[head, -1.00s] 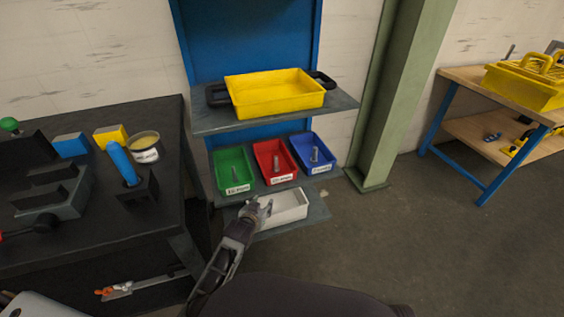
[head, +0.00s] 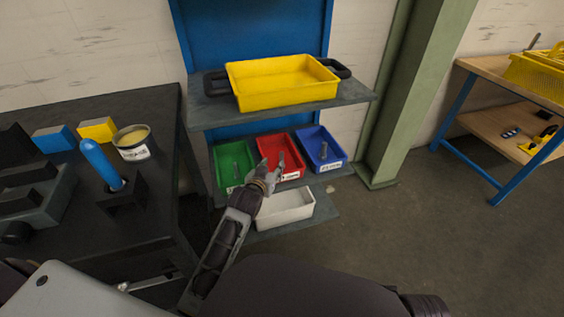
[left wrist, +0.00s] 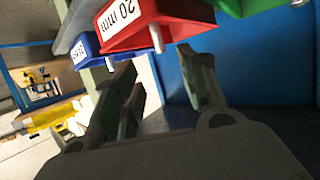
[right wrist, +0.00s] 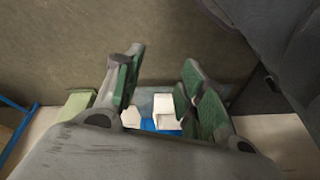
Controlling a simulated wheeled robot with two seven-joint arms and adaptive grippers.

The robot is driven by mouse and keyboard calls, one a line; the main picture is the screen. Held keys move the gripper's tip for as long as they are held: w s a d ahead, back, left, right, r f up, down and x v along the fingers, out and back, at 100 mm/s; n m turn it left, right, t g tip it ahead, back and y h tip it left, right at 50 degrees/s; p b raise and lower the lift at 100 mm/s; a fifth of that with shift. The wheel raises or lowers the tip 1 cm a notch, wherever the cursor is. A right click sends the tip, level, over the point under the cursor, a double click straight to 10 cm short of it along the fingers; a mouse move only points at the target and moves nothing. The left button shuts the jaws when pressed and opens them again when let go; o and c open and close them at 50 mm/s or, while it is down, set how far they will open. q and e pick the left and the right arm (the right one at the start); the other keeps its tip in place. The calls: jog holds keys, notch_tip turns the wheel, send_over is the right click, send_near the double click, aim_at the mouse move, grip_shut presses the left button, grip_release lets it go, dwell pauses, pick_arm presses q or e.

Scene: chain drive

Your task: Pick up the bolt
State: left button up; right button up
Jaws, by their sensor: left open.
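Three bolts stand in bins on the lower shelf in the head view: one (head: 236,171) in the green bin (head: 222,158), one (head: 282,161) in the red bin (head: 291,174), and one (head: 324,150) in the blue bin (head: 331,165). My left gripper (head: 266,177) is open and empty at the front of the red bin, partly covering it. In the left wrist view the red bin's bolt (left wrist: 157,38) shows just beyond and between the open fingers (left wrist: 165,82); the red bin (left wrist: 150,20) reads "20 mm". My right gripper (right wrist: 162,82) is open and empty, away from the bins.
A white bin (head: 300,212) sits below the coloured bins. A yellow tray (head: 283,95) with black handles stands on the shelf above, limiting the space overhead. A dark workbench (head: 165,175) is at the left and a green column (head: 389,130) at the right.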

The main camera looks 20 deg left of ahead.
pick_arm(q)
jog(key=shift+w+f, duration=0.1)
jog(key=shift+w, duration=0.05)
jog(key=b, duration=0.2)
send_near(281, 156)
jog(key=x, duration=0.3)
jog(key=shift+w+f, duration=0.1)
jog(key=shift+w, duration=0.1)
jog(key=shift+b+x, duration=0.4)
jog(key=shift+x, duration=0.7)
jog(key=shift+w, duration=0.1)
pick_arm(e)
jog(key=shift+t+y, duration=0.4)
jog(key=x, duration=0.3)
jog(key=s+x, duration=0.1)
jog(key=shift+w+a+f, duration=0.2)
jog(key=shift+a+f, duration=0.2)
jog(key=shift+s, duration=0.15)
jog(key=shift+f, duration=0.1)
